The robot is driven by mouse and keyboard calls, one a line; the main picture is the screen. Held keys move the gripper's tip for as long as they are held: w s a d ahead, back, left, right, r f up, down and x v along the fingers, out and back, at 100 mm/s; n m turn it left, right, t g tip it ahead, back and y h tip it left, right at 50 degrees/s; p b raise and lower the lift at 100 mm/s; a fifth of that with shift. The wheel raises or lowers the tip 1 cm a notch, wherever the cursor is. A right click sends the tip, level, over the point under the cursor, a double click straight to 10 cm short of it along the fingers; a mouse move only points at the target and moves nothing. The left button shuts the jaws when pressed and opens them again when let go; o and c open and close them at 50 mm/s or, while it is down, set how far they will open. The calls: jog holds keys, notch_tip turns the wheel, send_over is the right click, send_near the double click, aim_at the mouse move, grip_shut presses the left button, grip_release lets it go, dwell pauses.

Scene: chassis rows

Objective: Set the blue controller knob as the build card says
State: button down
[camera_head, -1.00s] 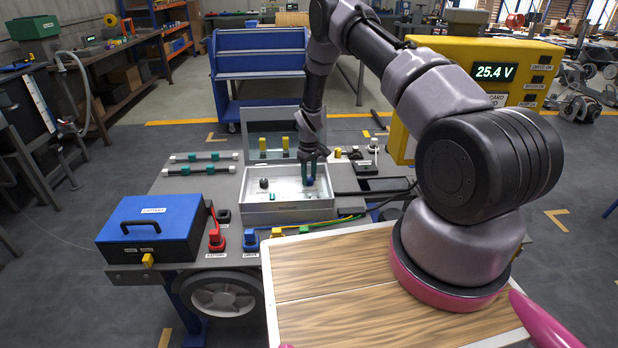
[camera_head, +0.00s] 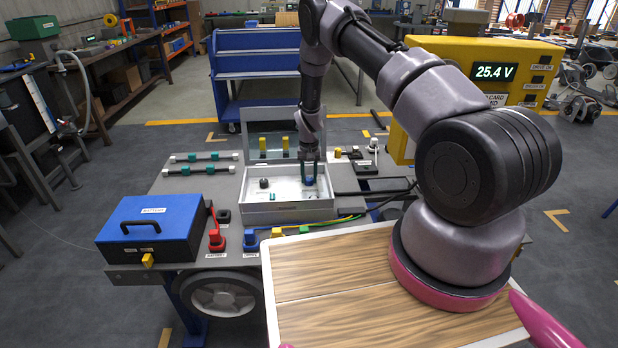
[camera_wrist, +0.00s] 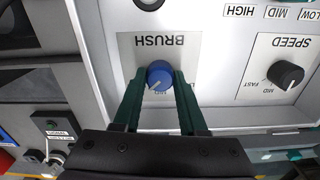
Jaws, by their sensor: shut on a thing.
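The blue BRUSH knob (camera_wrist: 160,76) sits on a pale panel, between the two dark green fingers of my gripper (camera_wrist: 160,85) in the wrist view. The fingers are shut on its sides. Its white pointer line points to the lower left there; the BRUSH label appears upside down. Scale marks beside the knob are partly hidden by the fingers. In the head view, the blue knob (camera_head: 309,182) is inside the open grey controller box (camera_head: 290,216), at its right, with my gripper (camera_head: 309,172) over it. A yellow panel (camera_head: 455,52) bears partly hidden card lettering; no setting is readable.
A black SPEED knob (camera_wrist: 285,75) is beside the blue one; it also shows at the box's left (camera_head: 264,183). The raised lid (camera_head: 270,147) stands behind. A blue battery case (camera_head: 150,230) and red connector (camera_head: 217,240) are left of the box. Cables run right.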

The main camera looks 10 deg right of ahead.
aim_at(309, 178)
jog(key=shift+m, duration=0.5)
jog(key=shift+c, duration=2.2)
grip_release()
jog(key=shift+r, duration=0.15)
notch_tip(309, 178, up, 11)
jog(key=shift+f, duration=0.2)
